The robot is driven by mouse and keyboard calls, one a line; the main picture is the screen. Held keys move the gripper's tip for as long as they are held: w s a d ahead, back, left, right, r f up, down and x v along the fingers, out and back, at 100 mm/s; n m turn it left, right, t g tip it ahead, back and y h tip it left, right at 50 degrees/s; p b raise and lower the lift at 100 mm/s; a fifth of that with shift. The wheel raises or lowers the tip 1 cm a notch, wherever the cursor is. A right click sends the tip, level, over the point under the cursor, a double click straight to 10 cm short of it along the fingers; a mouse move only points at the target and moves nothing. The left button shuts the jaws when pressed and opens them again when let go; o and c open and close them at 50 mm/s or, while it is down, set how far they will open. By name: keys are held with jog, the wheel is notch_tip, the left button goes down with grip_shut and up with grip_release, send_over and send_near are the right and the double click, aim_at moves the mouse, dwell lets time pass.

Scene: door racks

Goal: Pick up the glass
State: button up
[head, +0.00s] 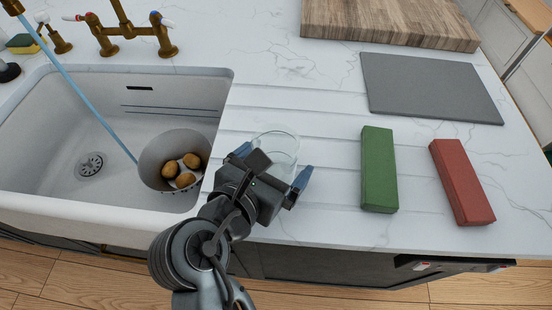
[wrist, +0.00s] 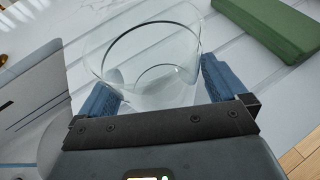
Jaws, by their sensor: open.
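The clear glass (head: 279,146) stands on the white marble counter, to the right of the sink. My gripper (head: 271,166) is open at the glass, with one blue finger on each side of it. In the wrist view the glass (wrist: 150,60) rises between the two blue fingers of my gripper (wrist: 158,85). I cannot tell whether either finger touches it. The lower near part of the glass is partly hidden by my gripper.
A sink (head: 50,140) with a pot of potatoes (head: 160,150) lies left. A green block (head: 378,170) and a red block (head: 461,182) lie right. A grey board (head: 430,88) and a wooden board (head: 390,22) lie behind. Bare counter separates the glass from the green block.

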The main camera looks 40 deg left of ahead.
jog(key=shift+c, duration=0.5)
jog(key=c, duration=1.1)
jog(key=shift+o, duration=0.2)
